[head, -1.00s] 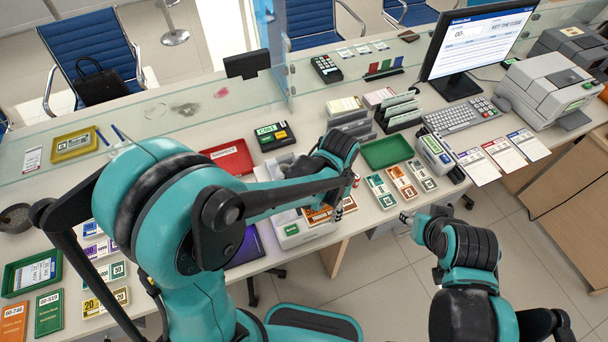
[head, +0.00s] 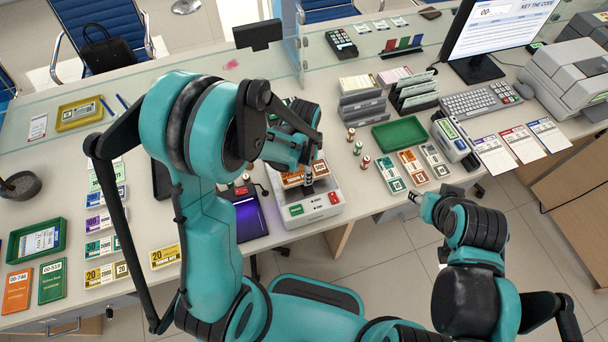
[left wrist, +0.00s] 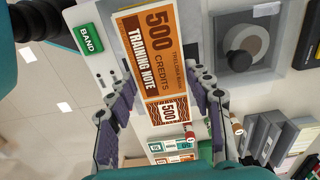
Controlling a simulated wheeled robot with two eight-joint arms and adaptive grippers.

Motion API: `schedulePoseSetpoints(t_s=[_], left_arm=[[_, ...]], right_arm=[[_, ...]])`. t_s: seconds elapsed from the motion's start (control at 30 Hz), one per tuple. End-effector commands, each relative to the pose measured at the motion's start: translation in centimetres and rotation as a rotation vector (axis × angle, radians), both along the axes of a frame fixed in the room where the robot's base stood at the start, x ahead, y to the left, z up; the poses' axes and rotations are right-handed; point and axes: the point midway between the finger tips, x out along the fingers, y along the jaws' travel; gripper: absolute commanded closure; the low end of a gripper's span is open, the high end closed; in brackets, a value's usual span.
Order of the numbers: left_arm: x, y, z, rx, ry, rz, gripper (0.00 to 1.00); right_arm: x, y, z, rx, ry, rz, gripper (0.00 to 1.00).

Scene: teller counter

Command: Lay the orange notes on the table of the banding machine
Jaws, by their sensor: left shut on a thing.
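The orange notes (head: 296,180) are a bundle marked 500 credits. They fill the upper middle of the left wrist view (left wrist: 150,55). My left gripper (head: 308,178) is shut on them, with a finger along each side in the left wrist view. The notes are over the white banding machine (head: 318,208), behind its green and red buttons. Its green BAND button (left wrist: 88,39) shows in the left wrist view. I cannot tell whether the notes touch its table. My left arm hides part of the machine. My right gripper (head: 414,196) is away at the counter's front edge, its fingers too small to judge.
A green tray (head: 399,134) and several note packs (head: 412,166) lie right of the machine. Small rolls (head: 358,148) stand between. A dark pad with a purple glow (head: 249,214) is at the left. The monitor (head: 490,40) and keyboard (head: 480,101) are farther right.

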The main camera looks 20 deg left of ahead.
Motion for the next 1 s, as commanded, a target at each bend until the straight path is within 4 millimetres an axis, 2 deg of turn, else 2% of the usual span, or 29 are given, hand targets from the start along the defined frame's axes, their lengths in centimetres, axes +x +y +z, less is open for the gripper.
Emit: schedulePoseSetpoints(t_s=[0.1, 0.2, 0.57, 0.6, 0.67, 0.7, 1.0], left_arm=[[0.0, 0.0, -2.1, 0.000, 0.000, 0.000, 0.80], [0.0, 0.0, -3.2, 0.000, 0.000, 0.000, 0.80], [0.0, -0.1, -3.6, 0.000, 0.000, 0.000, 0.80], [0.0, -0.1, -3.6, 0.000, 0.000, 0.000, 0.46], [0.0, -0.1, -3.5, 0.000, 0.000, 0.000, 0.31], [0.0, -0.1, -3.5, 0.000, 0.000, 0.000, 0.28], [0.0, -0.1, -3.4, 0.000, 0.000, 0.000, 0.28]], right_arm=[[0.0, 0.0, -0.8, 0.000, 0.000, 0.000, 0.60], [0.0, 0.0, -1.0, 0.000, 0.000, 0.000, 0.60], [0.0, 0.0, -1.3, 0.000, 0.000, 0.000, 0.60], [0.0, 0.0, -1.4, 0.000, 0.000, 0.000, 0.60], [0.0, 0.0, -1.3, 0.000, 0.000, 0.000, 0.60], [0.0, 0.0, -1.3, 0.000, 0.000, 0.000, 0.60], [0.0, 0.0, -1.1, 0.000, 0.000, 0.000, 0.60]])
